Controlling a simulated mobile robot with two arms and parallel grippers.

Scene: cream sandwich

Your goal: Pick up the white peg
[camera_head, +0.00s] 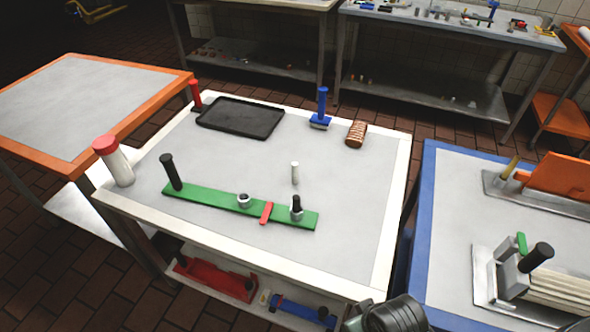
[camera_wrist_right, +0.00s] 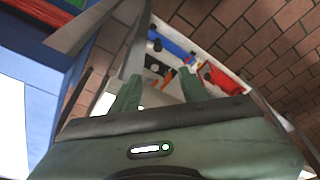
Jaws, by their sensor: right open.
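The white peg (camera_head: 295,172) stands upright on the middle table in the head view, behind the green board (camera_head: 215,203) and apart from it. The board carries a black handle (camera_head: 170,171), a grey ring (camera_head: 244,201), a small red bar (camera_head: 266,212) and a dark-topped metal piece (camera_head: 296,208). My right gripper (camera_wrist_right: 160,88) shows in its wrist view with its two green fingers apart and nothing seen between them. The peg is not seen in that view. My left gripper is not in view.
The middle table also holds a black tray (camera_head: 242,118), a blue-handled tool (camera_head: 321,110), a brown ridged block (camera_head: 356,133) and a red-capped white bottle (camera_head: 114,160). A blue-edged table (camera_head: 432,230) stands at the right. The tabletop right of the peg is clear.

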